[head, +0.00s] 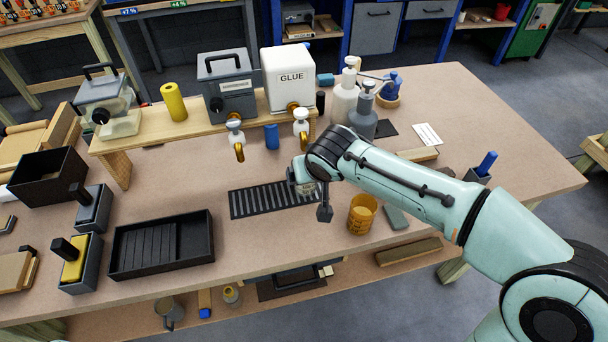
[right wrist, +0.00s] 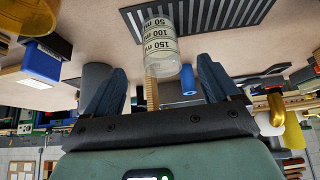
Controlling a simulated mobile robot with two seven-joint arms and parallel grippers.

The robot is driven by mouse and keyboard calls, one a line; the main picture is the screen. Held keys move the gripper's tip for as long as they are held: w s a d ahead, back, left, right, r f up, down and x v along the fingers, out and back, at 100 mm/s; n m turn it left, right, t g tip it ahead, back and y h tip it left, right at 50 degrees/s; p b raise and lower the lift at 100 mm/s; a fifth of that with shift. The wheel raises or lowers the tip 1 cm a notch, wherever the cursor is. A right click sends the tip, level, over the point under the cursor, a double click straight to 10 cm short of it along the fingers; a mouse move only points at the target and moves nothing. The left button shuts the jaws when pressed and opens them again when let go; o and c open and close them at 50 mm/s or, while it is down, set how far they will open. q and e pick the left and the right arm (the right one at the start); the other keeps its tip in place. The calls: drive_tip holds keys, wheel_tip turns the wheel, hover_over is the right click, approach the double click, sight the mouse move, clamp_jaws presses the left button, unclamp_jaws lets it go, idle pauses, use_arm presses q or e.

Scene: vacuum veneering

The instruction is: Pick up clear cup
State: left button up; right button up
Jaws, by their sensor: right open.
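The clear cup (right wrist: 160,40) is transparent with dark 50, 100 and 150 ml marks. In the right wrist view it stands over the edge of the black slotted grate (right wrist: 205,18), between and just beyond the finger tips. My right gripper (right wrist: 162,68) is open, with one dark finger on each side of the cup and nothing held. In the head view the gripper (head: 311,193) is low over the right end of the grate (head: 262,199) and hides most of the cup. My left gripper is not in view.
An amber cup (head: 362,214) stands just right of the gripper. Behind are a wooden riser (head: 160,134) with a grey tank (head: 226,85) and white glue tank (head: 289,78), their taps overhanging, and pump bottles (head: 363,118).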

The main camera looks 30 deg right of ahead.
drive_tip(key=x, duration=1)
drive_tip(key=c, duration=1.2)
drive_tip(key=shift+c, duration=0.2)
drive_tip(key=shift+r, duration=0.15)
